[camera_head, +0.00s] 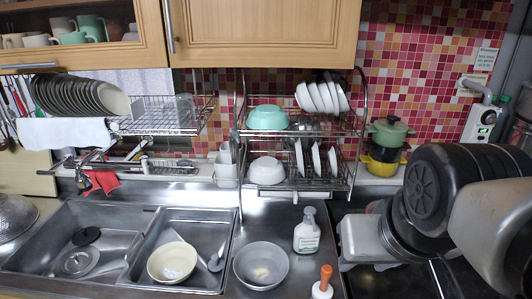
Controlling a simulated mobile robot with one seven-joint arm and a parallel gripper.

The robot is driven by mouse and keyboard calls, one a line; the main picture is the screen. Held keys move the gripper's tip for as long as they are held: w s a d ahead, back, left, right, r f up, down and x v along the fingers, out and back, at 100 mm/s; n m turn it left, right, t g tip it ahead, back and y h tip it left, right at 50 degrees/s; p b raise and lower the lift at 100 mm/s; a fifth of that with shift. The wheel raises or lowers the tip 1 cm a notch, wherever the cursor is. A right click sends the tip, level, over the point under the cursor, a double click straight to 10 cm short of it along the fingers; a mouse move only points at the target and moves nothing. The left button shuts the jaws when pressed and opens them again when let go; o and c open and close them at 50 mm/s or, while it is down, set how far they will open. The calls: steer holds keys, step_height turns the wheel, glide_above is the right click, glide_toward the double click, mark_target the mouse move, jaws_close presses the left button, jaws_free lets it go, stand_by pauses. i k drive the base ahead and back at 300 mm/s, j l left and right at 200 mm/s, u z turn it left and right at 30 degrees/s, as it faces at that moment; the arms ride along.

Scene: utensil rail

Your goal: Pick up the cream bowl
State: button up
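The cream bowl (172,262) sits in the right basin of the steel double sink (122,208), near its front. It looks upright, with its open top facing up and its inside showing empty. A grey ladle-like utensil (217,259) lies close to its right. I cannot see my gripper in this view, so its place relative to the bowl does not show.
A dish rack (300,184) stands behind. The faucet (85,164) is behind the sink.

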mark_target(172, 264)
steer(key=k+u, duration=0.25)
steer(key=u, duration=0.25)
steer(key=k+j+u, duration=0.2)
steer(key=u, duration=0.3)
steer(key=k+j+u, duration=0.25)
steer(key=u, duration=0.25)
steer(key=z, duration=0.5)
steer(key=i+j+z, duration=0.65)
steer(key=i+j, duration=0.25)
steer(key=i+j+z, duration=0.35)
steer(key=j, duration=0.4)
